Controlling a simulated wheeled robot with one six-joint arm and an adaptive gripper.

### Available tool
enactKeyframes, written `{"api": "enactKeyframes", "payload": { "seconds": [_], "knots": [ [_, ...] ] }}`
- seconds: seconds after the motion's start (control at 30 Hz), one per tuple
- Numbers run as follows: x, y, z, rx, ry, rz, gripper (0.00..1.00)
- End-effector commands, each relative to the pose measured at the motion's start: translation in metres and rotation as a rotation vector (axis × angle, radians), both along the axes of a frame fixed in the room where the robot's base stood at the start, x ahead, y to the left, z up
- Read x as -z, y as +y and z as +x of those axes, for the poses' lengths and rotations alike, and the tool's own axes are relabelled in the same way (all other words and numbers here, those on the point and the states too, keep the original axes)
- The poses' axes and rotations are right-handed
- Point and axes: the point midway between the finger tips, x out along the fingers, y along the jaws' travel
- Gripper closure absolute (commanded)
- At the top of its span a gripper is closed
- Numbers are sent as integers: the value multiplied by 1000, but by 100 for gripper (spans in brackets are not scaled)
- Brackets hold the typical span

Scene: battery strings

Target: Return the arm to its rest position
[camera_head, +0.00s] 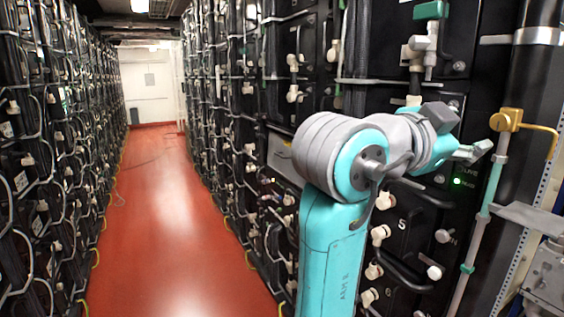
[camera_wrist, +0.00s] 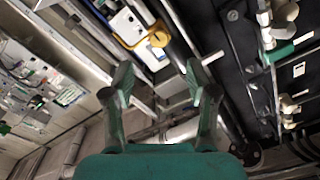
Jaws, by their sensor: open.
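My arm, turquoise and grey, rises in the right half of the head view and bends toward the battery rack at the right. My gripper (camera_head: 478,150) is at the arm's end, in front of the black rack face and left of a brass valve (camera_head: 507,120). In the wrist view my gripper (camera_wrist: 160,88) shows two green-grey fingers spread apart with nothing between them. A yellow-framed white part with a brass knob (camera_wrist: 158,39) lies beyond the fingertips. The fingers appear apart from it.
Black battery racks (camera_head: 235,120) with pale plugs and cables line both sides of a red-floored aisle (camera_head: 170,230). The aisle is clear to a white door (camera_head: 149,82). A vertical pipe with teal bands (camera_head: 480,230) and a grey metal bracket (camera_head: 545,275) stand close right of my arm.

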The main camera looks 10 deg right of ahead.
Motion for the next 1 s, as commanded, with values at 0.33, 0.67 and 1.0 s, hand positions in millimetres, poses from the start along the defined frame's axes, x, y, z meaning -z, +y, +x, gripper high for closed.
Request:
{"api": "enactKeyframes", "payload": {
  "seconds": [0.33, 0.67, 1.0],
  "knots": [
    [88, 10, 50, -145, 209, -228, 42],
    [200, 29, 78, -347, 403, -435, 42],
    [323, 53, 65, -579, 552, -578, 42]
  ]
}}
